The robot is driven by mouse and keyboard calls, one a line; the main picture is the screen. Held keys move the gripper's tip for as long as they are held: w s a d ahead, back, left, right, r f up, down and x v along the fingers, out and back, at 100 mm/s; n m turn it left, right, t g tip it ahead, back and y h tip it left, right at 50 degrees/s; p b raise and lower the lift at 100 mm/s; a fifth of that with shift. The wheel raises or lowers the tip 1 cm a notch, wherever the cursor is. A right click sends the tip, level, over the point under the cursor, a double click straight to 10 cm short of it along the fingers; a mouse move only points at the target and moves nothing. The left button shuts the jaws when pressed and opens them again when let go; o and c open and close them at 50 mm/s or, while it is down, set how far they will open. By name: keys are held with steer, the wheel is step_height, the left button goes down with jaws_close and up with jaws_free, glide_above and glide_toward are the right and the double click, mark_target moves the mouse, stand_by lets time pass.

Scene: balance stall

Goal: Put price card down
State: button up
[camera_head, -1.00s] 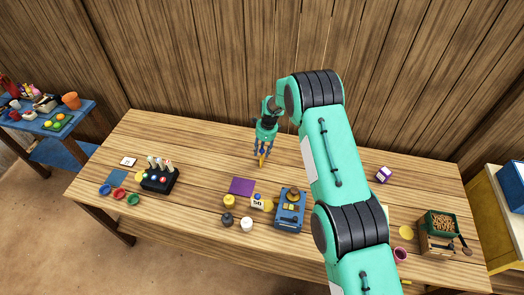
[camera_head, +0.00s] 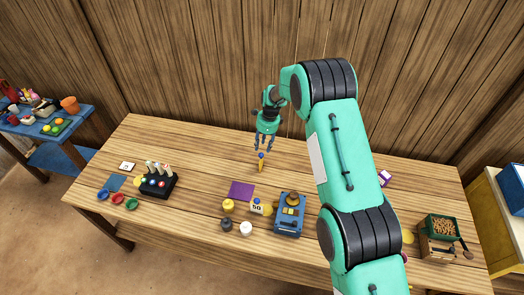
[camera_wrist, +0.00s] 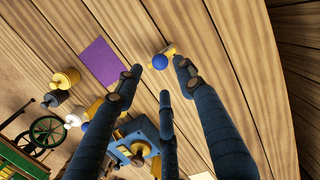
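A small white card (camera_head: 127,166) with a dark mark lies at the table's left end. A block marked "50" (camera_head: 257,207) stands between a yellow weight and the blue scale; I cannot tell which is the price card. My gripper (camera_head: 264,148) is over the back middle of the table, fingers spread and empty. Just below it is a small yellow-orange piece with a blue ball (camera_head: 261,161). In the wrist view the blue ball (camera_wrist: 160,62) shows between and beyond the fingertips, apparently untouched.
A purple mat (camera_head: 241,191) lies in front of my gripper. The blue scale (camera_head: 290,215) and several weights stand near the front edge. A black rack (camera_head: 158,184) with several upright pieces is at left. The table between rack and mat is clear.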

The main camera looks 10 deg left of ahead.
steer(key=shift+d+r, duration=0.2)
steer(key=shift+r, duration=1)
steer(key=shift+d+r, duration=0.15)
steer(key=shift+r, duration=1)
